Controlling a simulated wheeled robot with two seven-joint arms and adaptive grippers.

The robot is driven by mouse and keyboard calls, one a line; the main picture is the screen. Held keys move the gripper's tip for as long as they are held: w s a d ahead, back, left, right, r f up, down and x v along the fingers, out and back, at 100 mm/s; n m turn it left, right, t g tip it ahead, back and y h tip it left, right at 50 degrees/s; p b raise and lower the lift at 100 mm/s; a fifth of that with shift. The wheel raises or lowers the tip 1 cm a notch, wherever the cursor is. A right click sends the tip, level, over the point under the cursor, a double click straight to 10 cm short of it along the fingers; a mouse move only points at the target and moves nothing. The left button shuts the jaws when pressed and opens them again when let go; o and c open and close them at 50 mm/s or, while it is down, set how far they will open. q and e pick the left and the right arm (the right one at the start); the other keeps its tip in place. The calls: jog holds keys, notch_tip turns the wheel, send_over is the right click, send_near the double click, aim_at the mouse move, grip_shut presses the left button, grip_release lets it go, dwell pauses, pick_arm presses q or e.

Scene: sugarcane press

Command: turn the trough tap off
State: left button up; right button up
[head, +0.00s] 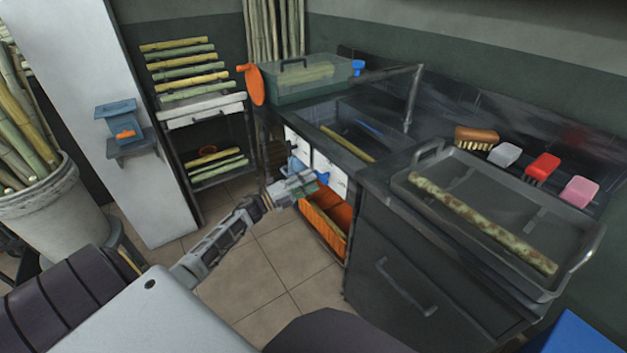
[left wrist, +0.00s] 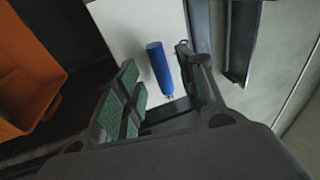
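A blue handle (head: 323,178) shows at the white front panel (head: 330,166) under the trough (head: 345,118). My left gripper (head: 308,184) is right by this handle. In the left wrist view the blue handle (left wrist: 159,67) stands between the green-padded fingers of my left gripper (left wrist: 165,85), which are apart. A gap shows on both sides of the handle. A grey spout (head: 412,98) rises behind the trough. Another blue knob (head: 358,68) is at the back, beside the lidded box. I cannot see whether water runs. My right gripper is not in view.
An orange crate (head: 327,222) sits just below my left gripper; it also shows in the left wrist view (left wrist: 25,75). A dark tray (head: 480,200) with a cane piece is on the counter at right, with brushes behind it.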

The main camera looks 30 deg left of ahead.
pick_arm(q)
jog(key=v, duration=0.9)
jog(key=shift+w+d, duration=0.1)
dwell(0.8)
